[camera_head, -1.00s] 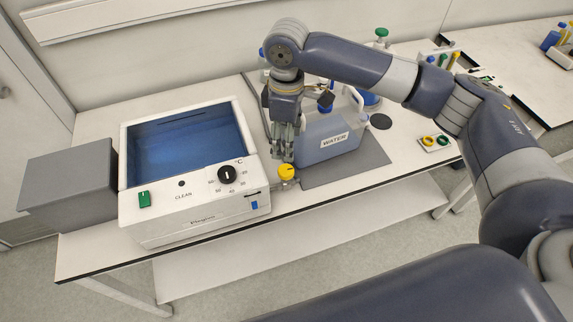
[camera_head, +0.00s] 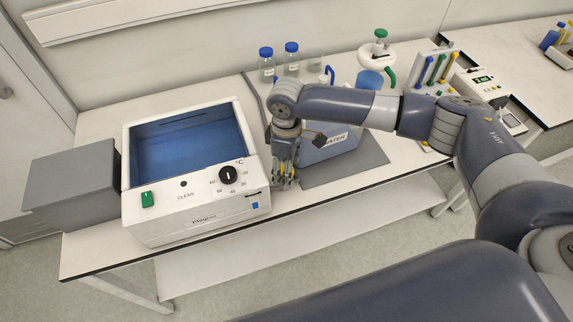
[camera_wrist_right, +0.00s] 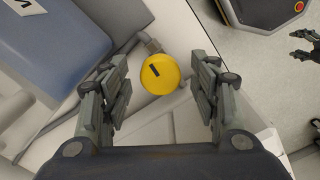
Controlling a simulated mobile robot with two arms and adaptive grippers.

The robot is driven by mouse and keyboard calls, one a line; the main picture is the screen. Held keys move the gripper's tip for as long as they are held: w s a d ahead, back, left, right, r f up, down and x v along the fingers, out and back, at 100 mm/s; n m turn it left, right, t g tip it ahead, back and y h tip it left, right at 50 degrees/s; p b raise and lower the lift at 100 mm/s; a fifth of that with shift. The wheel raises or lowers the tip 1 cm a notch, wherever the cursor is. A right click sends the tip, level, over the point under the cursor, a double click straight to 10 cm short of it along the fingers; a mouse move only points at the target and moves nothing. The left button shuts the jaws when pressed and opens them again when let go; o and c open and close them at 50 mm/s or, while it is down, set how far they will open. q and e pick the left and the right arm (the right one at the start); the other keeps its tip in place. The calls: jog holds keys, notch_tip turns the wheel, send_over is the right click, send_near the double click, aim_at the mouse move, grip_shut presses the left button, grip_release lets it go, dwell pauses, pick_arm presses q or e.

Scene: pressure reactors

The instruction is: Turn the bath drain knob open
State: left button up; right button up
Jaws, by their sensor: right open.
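The yellow round drain knob (camera_wrist_right: 160,74) with a dark mark shows between the open fingers of my right gripper (camera_wrist_right: 160,100) in the right wrist view. It lies a little beyond the fingertips, apart from both. In the head view my right gripper (camera_head: 283,178) points down at the right side of the white bath (camera_head: 195,212) and mostly hides the knob. The bath holds a blue basin, with a black dial (camera_head: 228,175) and a green switch (camera_head: 148,199) on its front panel. My left gripper (camera_wrist_right: 302,42) shows at the right edge of the wrist view, its jaw state unclear.
A grey box (camera_head: 72,186) stands left of the bath. Blue-capped bottles (camera_head: 291,58) stand behind. The bench's front edge is close to the knob.

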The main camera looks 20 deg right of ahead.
jog(key=c, duration=1.1)
jog(key=shift+o, duration=0.2)
jog(key=shift+r+n+p, duration=0.15)
jog(key=shift+n+p, duration=0.35)
jog(key=shift+p, duration=0.1)
jog(key=shift+n, duration=0.3)
jog(key=o, duration=1.1)
jog(key=shift+c, duration=0.2)
